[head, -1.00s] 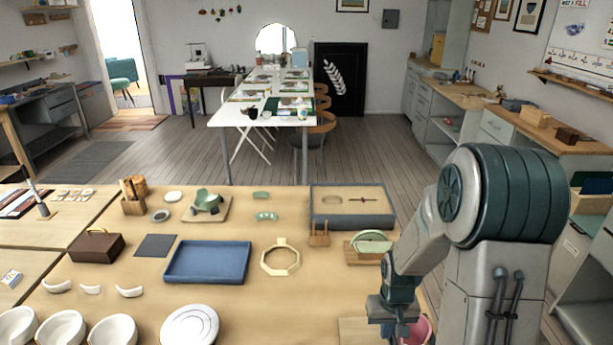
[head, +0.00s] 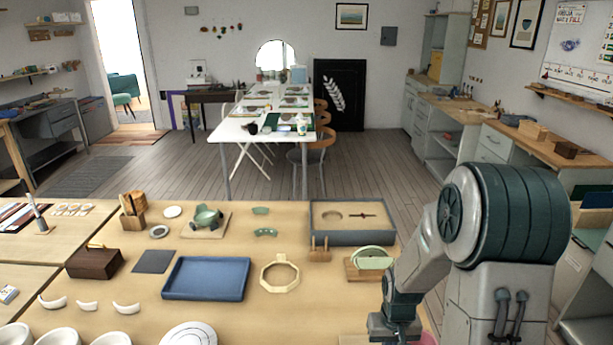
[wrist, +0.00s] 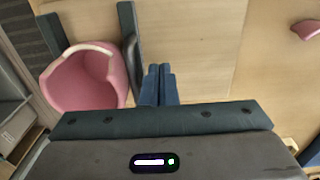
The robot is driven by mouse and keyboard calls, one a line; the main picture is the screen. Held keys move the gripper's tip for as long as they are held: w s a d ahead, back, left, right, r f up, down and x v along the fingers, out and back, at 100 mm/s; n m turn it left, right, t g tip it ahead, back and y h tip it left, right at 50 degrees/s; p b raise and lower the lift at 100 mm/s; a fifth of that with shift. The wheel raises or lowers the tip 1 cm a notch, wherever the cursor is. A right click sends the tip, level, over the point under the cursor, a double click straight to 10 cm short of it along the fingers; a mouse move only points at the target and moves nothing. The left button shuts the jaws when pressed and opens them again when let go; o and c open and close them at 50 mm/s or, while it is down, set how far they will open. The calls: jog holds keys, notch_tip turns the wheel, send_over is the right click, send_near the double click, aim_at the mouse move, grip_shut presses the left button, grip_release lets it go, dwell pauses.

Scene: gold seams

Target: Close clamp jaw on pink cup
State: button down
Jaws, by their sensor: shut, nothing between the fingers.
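The pink cup (wrist: 88,82) is at the left of the wrist view, seen from above, with a pale strip along part of its rim. Dark clamp bars stand on either side of it: one at its upper left (wrist: 51,33), and a jaw (wrist: 131,50) at its right. I cannot tell whether the right jaw touches the cup. My gripper (wrist: 158,72) is shut and empty, just right of the jaw and apart from the cup. In the head view only a sliver of the pink cup (head: 429,339) shows, beside my arm.
A pink shard (wrist: 307,29) lies at the wrist view's upper right. On the worktable in the head view are a blue tray (head: 205,279), a wooden ring frame (head: 280,287), a grey-edged box (head: 352,238) and white bowls (head: 62,337). Bare wood lies between the gripper and the shard.

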notch_tip(320, 180, up, 9)
jog(key=p, duration=0.6)
dwell(0.5)
jog(key=s+a+r+t, duration=0.2)
jog(key=s+r, duration=0.5)
jog(key=r, duration=0.3)
jog(key=s+a+r+t, duration=0.1)
jog(key=s+a+r, duration=0.1)
jog(key=s+r, duration=0.5)
notch_tip(320, 180, up, 3)
jog(key=shift+s+f+t, duration=0.1)
jog(key=shift+s+t, duration=0.1)
jog(key=shift+t, duration=0.2)
